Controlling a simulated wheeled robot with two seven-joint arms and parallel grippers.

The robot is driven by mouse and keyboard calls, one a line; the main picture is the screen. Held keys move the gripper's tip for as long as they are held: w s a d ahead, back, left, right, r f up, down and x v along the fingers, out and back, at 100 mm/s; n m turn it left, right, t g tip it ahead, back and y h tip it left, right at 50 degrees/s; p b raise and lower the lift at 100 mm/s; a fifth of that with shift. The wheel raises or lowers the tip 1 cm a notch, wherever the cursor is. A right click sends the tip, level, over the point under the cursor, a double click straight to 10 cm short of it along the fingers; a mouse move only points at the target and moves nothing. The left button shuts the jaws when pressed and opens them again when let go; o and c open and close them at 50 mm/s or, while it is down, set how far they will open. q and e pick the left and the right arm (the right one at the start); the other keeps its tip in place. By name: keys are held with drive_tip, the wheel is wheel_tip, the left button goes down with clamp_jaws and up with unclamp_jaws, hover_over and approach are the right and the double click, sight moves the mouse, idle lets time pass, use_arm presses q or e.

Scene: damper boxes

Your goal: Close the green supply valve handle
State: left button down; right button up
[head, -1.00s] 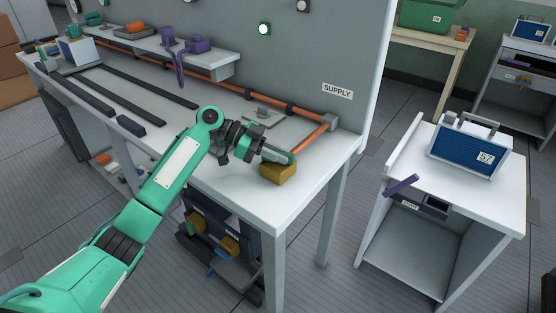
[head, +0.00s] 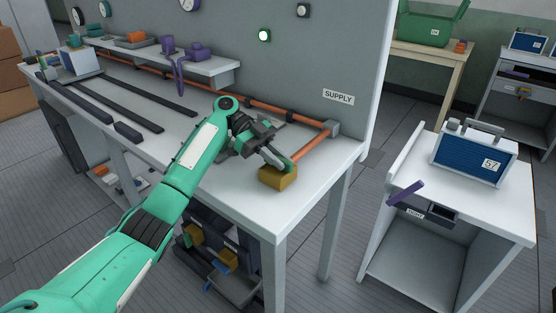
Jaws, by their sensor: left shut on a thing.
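The brass-coloured valve block (head: 278,178) sits near the front right corner of the long white bench. A small part of the green handle (head: 289,164) shows on top of the block. My left gripper (head: 281,160) reaches down onto the handle from the upper left and is shut on it. The fingers hide most of the handle, so its exact angle is hard to tell. My right gripper is not in view.
An orange pipe (head: 310,150) runs along the back of the bench (head: 222,188) below the SUPPLY sign (head: 338,97). A side table at right carries a blue case (head: 470,160).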

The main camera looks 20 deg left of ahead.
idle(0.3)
use_arm(q)
drive_tip(key=c, duration=1.4)
unclamp_jaws()
